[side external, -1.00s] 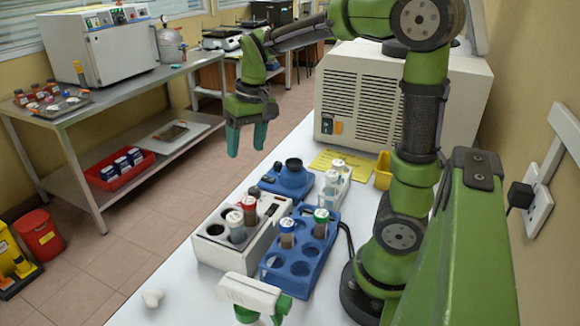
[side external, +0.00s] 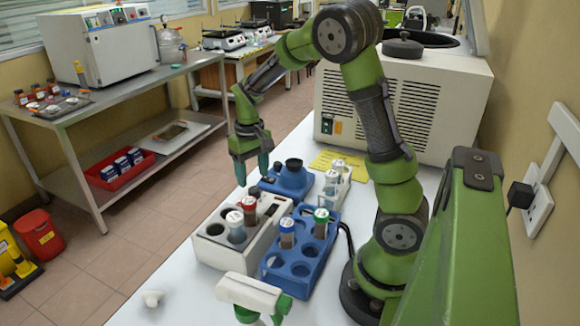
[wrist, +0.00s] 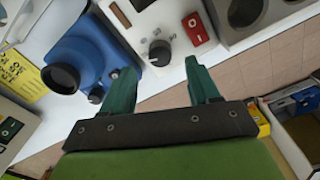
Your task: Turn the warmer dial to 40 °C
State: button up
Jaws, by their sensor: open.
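The dial's scale is too small to read. My gripper (side external: 252,174) is open and empty, pointing down over the warmer's far end. In the wrist view its green fingers (wrist: 160,68) lie to either side of the dial, with the dial slightly beyond the tips. I cannot tell whether either touches it.
A blue device (side external: 290,178) with a black cup stands close beside the dial end. A blue rack (side external: 275,270) with tubes is right of the warmer. A pale rack (side external: 343,178) holds more tubes. A large cream machine (side external: 430,110) stands behind.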

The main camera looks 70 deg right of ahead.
aim_at(254, 189)
jog(key=shift+f, duration=2.35)
jog(key=c, duration=1)
jog(key=shift+c, duration=0.2)
jog(key=shift+m, duration=0.4)
jog(key=m, duration=0.3)
jog(key=shift+m, duration=0.4)
jog(key=m, duration=0.4)
jog(key=shift+m, duration=0.7)
